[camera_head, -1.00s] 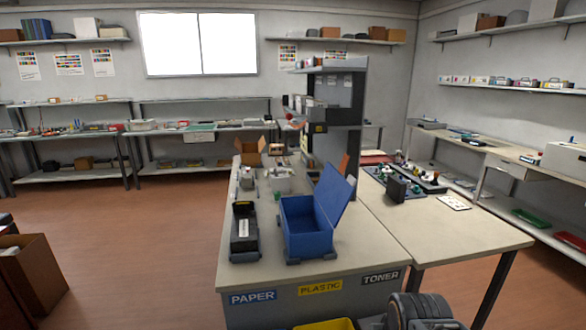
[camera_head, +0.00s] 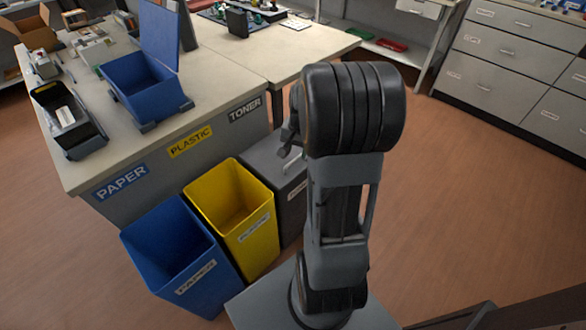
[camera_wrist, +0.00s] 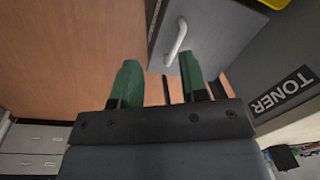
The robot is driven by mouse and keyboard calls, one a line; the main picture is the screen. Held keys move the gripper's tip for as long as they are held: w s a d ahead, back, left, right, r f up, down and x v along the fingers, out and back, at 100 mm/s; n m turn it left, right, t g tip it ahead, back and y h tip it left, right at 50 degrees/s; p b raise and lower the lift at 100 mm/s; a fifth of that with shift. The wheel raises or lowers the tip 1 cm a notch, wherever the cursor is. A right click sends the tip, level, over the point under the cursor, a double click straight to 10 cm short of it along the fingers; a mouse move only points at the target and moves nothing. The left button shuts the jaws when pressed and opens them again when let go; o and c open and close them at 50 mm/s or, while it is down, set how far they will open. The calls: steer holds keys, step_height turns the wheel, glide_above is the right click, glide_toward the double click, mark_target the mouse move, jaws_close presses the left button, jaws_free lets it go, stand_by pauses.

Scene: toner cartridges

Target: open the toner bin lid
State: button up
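The toner bin (camera_head: 292,205) is dark grey and stands right of the yellow bin, partly hidden by my arm. Its grey lid (camera_head: 262,158) lies flat and closed on top. A pale bar handle (camera_head: 290,153) stands up from the lid. In the wrist view the handle (camera_wrist: 176,42) is just beyond my fingertips, nearer the right finger, over the grey lid (camera_wrist: 208,40). My gripper (camera_wrist: 158,62) has two green fingers set apart, with nothing between them. It does not appear to touch the handle. In the head view my arm mostly hides my gripper.
The yellow plastic bin (camera_head: 205,197) and blue paper bin (camera_head: 150,240) stand open to the left. A table (camera_head: 215,85) rises behind the bins, its front labelled paper, plastic and toner. A blue box with a raised lid (camera_head: 140,85) sits on it. Open floor (camera_head: 450,190) lies to the right.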

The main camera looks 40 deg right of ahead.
mark_target(293, 161)
steer(key=w+d+f+m+t, duration=0.1)
steer(key=w+d+f+m, duration=0.1)
steer(key=w+d+m, duration=0.35)
steer(key=f, duration=0.4)
steer(key=w+a+f+b, duration=0.1)
steer(key=f, duration=0.3)
steer(key=w+f+b, duration=0.1)
steer(key=f, duration=0.3)
steer(key=shift+w+a+f, duration=0.1)
steer(key=shift+a+f, duration=0.05)
steer(key=shift+f, duration=0.05)
jaws_close()
